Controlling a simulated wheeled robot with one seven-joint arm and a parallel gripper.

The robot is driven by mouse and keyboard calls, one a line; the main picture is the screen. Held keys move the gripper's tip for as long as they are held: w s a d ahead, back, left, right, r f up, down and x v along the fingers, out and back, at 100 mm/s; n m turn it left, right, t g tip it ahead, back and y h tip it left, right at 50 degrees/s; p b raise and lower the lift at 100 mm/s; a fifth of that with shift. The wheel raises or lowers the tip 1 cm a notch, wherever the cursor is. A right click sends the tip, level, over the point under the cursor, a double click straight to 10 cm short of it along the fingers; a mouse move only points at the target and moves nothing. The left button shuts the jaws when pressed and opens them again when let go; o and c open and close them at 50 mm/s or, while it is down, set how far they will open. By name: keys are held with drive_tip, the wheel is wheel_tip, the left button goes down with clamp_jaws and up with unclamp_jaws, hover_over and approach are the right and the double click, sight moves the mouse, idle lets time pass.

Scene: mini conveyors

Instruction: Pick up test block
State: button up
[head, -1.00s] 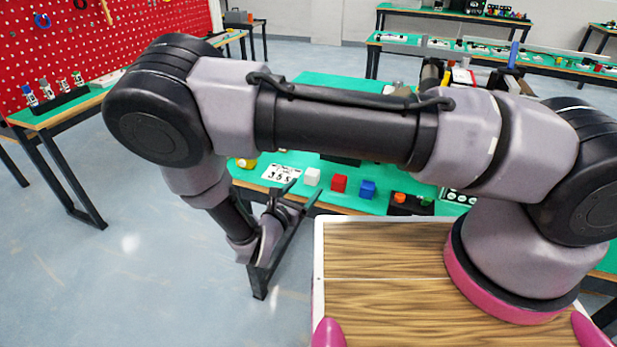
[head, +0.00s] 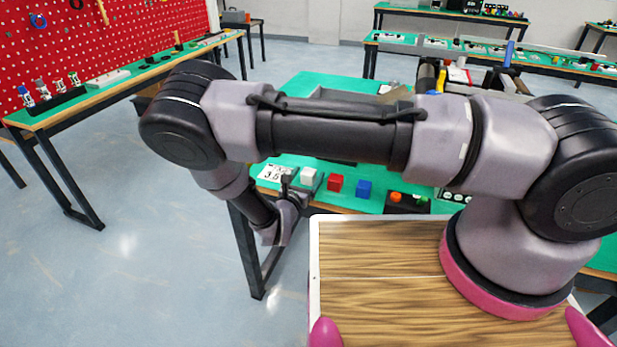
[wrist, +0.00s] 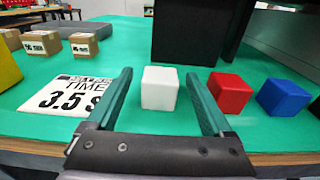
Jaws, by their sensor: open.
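A white block (head: 308,176) sits near the front edge of the green table. A red block (head: 335,184) and a blue block (head: 364,188) stand in a row to its right. Which one is the test block is not marked. In the wrist view my gripper (wrist: 160,92) is open and empty, with the white block (wrist: 160,88) ahead and between the lines of its two fingers. The red block (wrist: 230,92) and blue block (wrist: 283,97) are outside the right finger. In the head view the gripper (head: 288,190) is small and partly hidden by my arm.
Small brown boxes (wrist: 42,43) stand farther left. A tall black object (wrist: 192,32) stands behind the white block. An orange button (head: 396,197) is right of the blue block.

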drive_tip(key=shift+w+d, duration=0.15)
drive_tip(key=shift+w, duration=0.35)
clamp_jaws()
